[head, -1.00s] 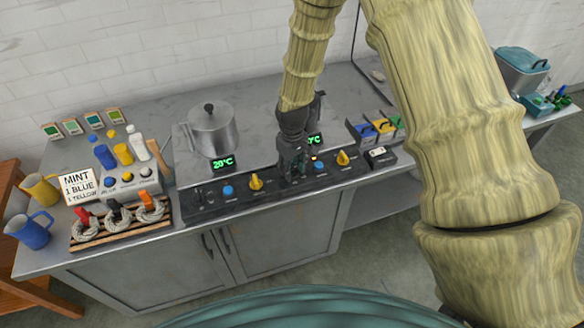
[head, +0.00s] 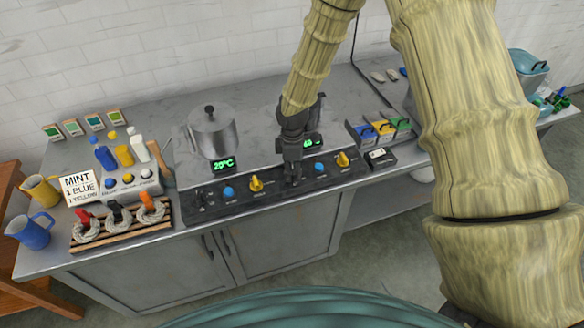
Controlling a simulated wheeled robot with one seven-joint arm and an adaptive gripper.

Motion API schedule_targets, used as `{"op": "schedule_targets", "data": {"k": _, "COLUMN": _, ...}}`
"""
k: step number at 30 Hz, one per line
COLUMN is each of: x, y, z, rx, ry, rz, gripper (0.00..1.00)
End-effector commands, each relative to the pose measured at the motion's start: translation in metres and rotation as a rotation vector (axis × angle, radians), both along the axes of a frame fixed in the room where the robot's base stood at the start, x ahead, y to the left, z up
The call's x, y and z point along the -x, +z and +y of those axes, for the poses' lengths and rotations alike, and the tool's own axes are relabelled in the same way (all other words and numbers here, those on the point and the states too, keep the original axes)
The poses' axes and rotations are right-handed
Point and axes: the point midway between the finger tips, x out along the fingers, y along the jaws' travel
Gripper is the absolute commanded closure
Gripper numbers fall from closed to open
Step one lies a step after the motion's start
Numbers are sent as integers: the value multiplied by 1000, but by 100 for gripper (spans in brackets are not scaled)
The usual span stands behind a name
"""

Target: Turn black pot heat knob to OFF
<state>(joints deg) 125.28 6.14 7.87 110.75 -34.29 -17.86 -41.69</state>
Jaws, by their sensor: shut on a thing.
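The black pot (head: 319,108) stands on the right half of the hob, mostly hidden behind my arm; only a dark edge shows. Its green display (head: 313,143) is partly covered by my gripper. My gripper (head: 293,181) points down at the control panel below that pot, at the left end of the right-hand set of controls. It is shut on the heat knob there, which the fingers hide, so its pointer and marks cannot be read.
A silver pot (head: 212,132) stands on the left with a 20°C display (head: 223,164), a blue button (head: 228,193) and a yellow knob (head: 256,184). Bottles, jugs and a rack of skeins (head: 120,225) stand further left. Small coloured boxes (head: 383,130) are on the right.

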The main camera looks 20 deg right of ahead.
Motion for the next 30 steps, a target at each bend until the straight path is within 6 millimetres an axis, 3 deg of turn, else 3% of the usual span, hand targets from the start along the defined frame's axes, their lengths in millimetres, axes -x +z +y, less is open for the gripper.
{"op": "schedule_targets", "data": {"k": 12, "x": 0, "y": 1, "z": -1, "rx": 1, "ry": 256, "rz": 0, "gripper": 85}}
{"op": "schedule_targets", "data": {"k": 30, "x": -1, "y": 1, "z": -1, "rx": 2, "ry": 325, "rz": 0, "gripper": 85}}
